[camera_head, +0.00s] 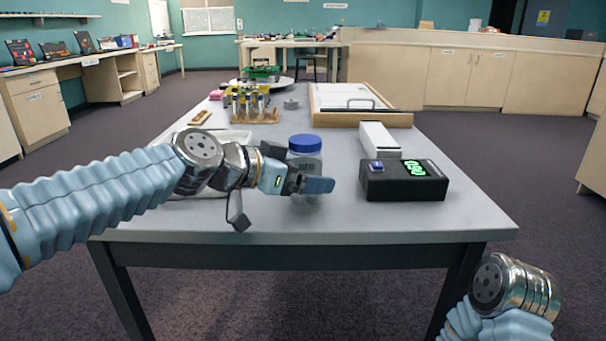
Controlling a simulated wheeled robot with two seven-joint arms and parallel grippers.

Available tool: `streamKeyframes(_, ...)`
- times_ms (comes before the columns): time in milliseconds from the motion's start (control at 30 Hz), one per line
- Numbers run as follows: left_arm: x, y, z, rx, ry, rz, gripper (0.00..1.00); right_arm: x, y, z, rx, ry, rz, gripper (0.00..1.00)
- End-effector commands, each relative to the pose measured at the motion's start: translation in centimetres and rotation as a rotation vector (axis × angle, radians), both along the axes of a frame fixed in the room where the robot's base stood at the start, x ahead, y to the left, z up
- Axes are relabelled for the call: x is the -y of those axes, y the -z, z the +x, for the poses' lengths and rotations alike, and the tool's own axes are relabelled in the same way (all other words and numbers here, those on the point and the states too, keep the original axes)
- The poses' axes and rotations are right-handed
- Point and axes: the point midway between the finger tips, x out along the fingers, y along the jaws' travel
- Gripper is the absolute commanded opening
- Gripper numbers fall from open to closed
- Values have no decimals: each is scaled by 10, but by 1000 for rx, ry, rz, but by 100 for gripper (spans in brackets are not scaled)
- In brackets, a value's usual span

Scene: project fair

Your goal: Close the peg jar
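A clear jar (305,163) with a label stands upright on the grey table, and a blue lid (305,143) sits on its top. Whether the lid is screwed tight cannot be seen. My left gripper (312,185) reaches in from the left, in front of the jar's lower part and hiding its base. Its fingers point right. Whether it touches the jar or how far its fingers are apart cannot be told. My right arm shows only at the lower right, below the table's front edge; its gripper is not visible.
A black box with a green display (405,185) and a white box (379,138) stand right of the jar. A pale tray (215,190) lies partly behind my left arm. A wooden rack (255,116) and a wooden-framed board (360,118) are farther back. The table's front right is clear.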

Motion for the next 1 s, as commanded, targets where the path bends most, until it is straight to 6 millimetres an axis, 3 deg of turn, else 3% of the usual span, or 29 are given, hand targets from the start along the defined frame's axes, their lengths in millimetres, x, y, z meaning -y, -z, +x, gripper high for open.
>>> streamKeyframes(267, -1, -4, -1, 1, -1, -1, 93, 0, -4, 0, 1, 0, -1, 87)
streamKeyframes(800, -77, -40, -58, 1, -3, 0, 93, -1, 8, 0, -1, -2, 2, 87)
streamKeyframes(1000, -88, -46, -67, 0, 0, 0, 93, -1, 8, 0, -1, -2, 2, 87)
